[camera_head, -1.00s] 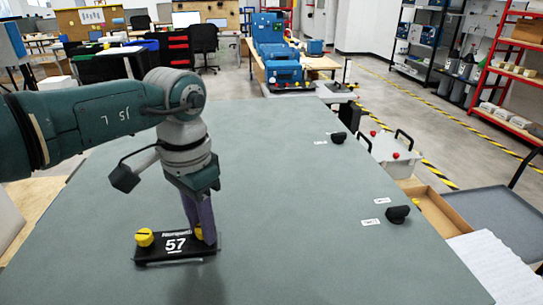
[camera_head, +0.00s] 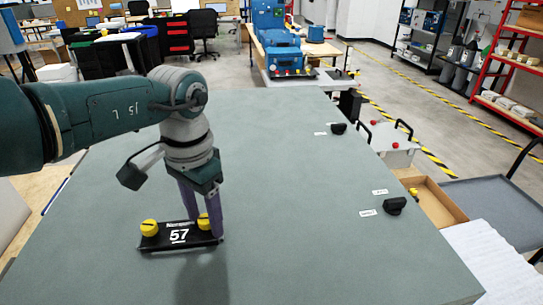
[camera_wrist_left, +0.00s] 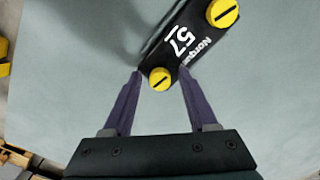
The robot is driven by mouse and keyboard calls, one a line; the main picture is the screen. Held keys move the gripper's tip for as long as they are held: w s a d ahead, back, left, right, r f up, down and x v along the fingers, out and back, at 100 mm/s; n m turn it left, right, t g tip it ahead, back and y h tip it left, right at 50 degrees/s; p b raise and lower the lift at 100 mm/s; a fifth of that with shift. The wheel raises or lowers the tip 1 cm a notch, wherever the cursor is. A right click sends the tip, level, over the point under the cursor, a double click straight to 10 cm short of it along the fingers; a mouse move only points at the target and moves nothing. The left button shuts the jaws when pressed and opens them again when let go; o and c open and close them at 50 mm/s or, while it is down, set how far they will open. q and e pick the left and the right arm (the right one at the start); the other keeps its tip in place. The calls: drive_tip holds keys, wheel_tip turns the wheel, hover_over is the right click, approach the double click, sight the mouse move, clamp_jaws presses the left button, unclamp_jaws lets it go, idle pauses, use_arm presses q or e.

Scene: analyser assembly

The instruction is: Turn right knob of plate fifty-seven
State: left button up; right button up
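The black plate fifty-seven (camera_head: 180,243) lies on the grey-green table with a yellow knob at each end. The left knob (camera_head: 149,227) is clear of the gripper. The right knob (camera_head: 204,222) stands between the purple fingers of my left gripper (camera_head: 203,222), which points down over that end of the plate. In the left wrist view the right knob (camera_wrist_left: 160,79) sits between the two fingertips (camera_wrist_left: 160,76), with a small gap on each side. The gripper is open. The left knob (camera_wrist_left: 222,12) is at the top edge there. My right gripper is not in view.
The table (camera_head: 290,190) is clear around the plate. Black knobs (camera_head: 395,205) (camera_head: 338,128) with small white labels are along its right side. A cardboard box (camera_head: 437,200) and a white case (camera_head: 390,140) stand beyond the right edge. A blue machine (camera_head: 285,55) stands behind.

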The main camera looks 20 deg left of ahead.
sight(204, 219)
use_arm(q)
drive_tip(key=shift+r, duration=0.4)
wheel_tip(204, 219, up, 5)
drive_tip(key=p, duration=0.2)
drive_tip(key=shift+f+p, duration=0.1)
drive_tip(key=shift+p, duration=0.3)
drive_tip(key=shift+r, duration=2.15)
